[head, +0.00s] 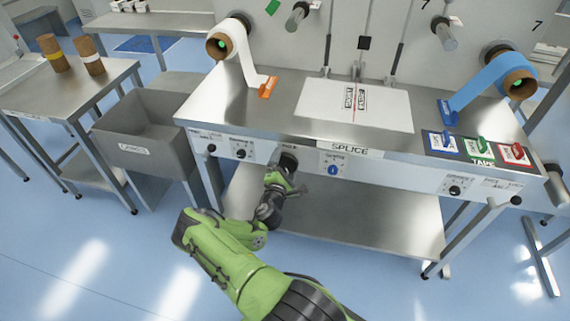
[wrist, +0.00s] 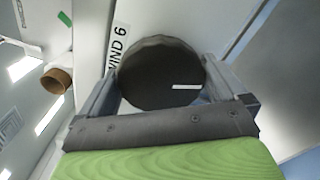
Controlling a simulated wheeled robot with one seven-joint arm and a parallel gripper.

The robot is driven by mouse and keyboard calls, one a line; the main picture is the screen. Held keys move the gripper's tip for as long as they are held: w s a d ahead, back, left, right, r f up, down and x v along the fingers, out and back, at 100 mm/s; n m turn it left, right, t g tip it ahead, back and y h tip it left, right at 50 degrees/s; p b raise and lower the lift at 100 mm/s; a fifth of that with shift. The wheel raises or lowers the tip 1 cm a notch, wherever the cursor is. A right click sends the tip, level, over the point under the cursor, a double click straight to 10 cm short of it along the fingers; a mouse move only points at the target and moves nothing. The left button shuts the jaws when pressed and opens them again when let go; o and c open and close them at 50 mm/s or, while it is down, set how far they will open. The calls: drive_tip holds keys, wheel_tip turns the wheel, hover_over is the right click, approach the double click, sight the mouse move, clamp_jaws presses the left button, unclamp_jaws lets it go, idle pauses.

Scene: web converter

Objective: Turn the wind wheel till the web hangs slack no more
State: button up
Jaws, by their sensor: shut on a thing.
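The wind wheel is a dark round knob (wrist: 160,72) with a short white mark on its face, next to a label ending in "WIND 6" in the wrist view. My gripper (head: 287,165) is at the front panel of the splice table, its two fingers shut on opposite sides of the knob. In the head view the knob is mostly hidden by my gripper. A white web (head: 241,50) runs from the left roll (head: 218,46) down to an orange tab (head: 268,87). A blue web (head: 478,84) runs from the right roll to a blue tab (head: 447,111). I cannot tell any slack.
The steel splice table (head: 255,115) bears a white plate (head: 355,104) and several coloured tape blocks (head: 478,147). Other knobs (head: 241,153) and a blue button (head: 333,170) sit on the front panel. A grey bin (head: 140,152) and a side table (head: 60,95) with brown cores stand left.

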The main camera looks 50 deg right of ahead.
drive_tip(key=m, duration=0.4)
drive_tip(key=shift+f, duration=0.1)
drive_tip(key=shift+f+m+p, duration=0.1)
drive_tip(key=shift+m+p, duration=0.3)
drive_tip(key=shift+m, duration=1.7)
drive_tip(key=o, duration=0.6)
drive_tip(key=p+v, duration=0.3)
drive_tip(key=v, duration=1.3)
